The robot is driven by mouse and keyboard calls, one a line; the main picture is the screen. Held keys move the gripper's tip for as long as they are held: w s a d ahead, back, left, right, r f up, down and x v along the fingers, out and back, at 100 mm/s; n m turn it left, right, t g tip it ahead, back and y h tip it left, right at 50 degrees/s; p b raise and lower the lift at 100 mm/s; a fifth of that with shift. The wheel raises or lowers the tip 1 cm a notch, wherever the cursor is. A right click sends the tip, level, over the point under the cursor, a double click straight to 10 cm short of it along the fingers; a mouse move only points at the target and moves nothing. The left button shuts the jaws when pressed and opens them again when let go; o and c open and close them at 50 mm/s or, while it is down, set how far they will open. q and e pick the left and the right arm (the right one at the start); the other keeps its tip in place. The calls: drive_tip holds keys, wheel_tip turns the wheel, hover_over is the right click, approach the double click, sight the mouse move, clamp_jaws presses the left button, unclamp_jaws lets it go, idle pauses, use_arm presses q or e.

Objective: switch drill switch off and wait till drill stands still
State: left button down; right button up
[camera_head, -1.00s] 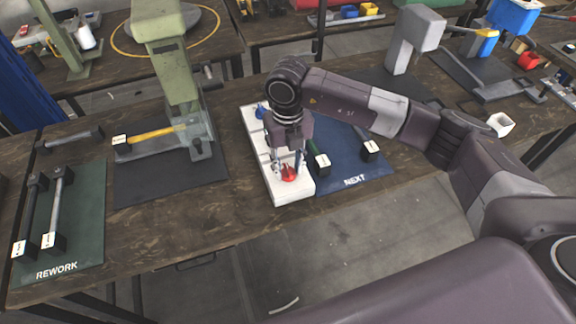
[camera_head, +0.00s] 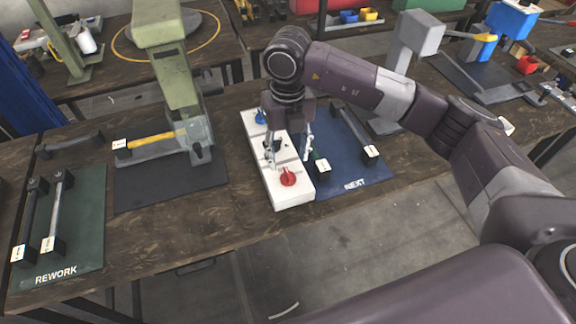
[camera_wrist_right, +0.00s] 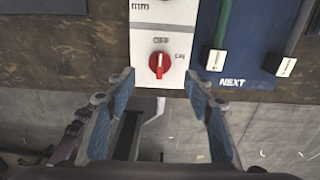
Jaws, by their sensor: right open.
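A white control box (camera_head: 296,199) on the bench carries a red rotary knob (camera_head: 288,177) at its front end and a blue knob (camera_head: 260,115) at its back end. My right gripper (camera_head: 290,161) is open and empty above the box, just behind the red knob and apart from it. In the right wrist view the red knob (camera_wrist_right: 159,64) lies ahead between the open fingertips (camera_wrist_right: 159,78); its white mark points up toward a small label. No turning drill is discernible. My left gripper is out of view.
A blue NEXT mat (camera_head: 345,187) with bar parts lies right of the box. A green REWORK mat (camera_head: 85,240) holds two bars.

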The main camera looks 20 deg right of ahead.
sight(288, 173)
wheel_tip(288, 173, up, 6)
drive_tip(key=shift+f, duration=0.15)
idle(0.6)
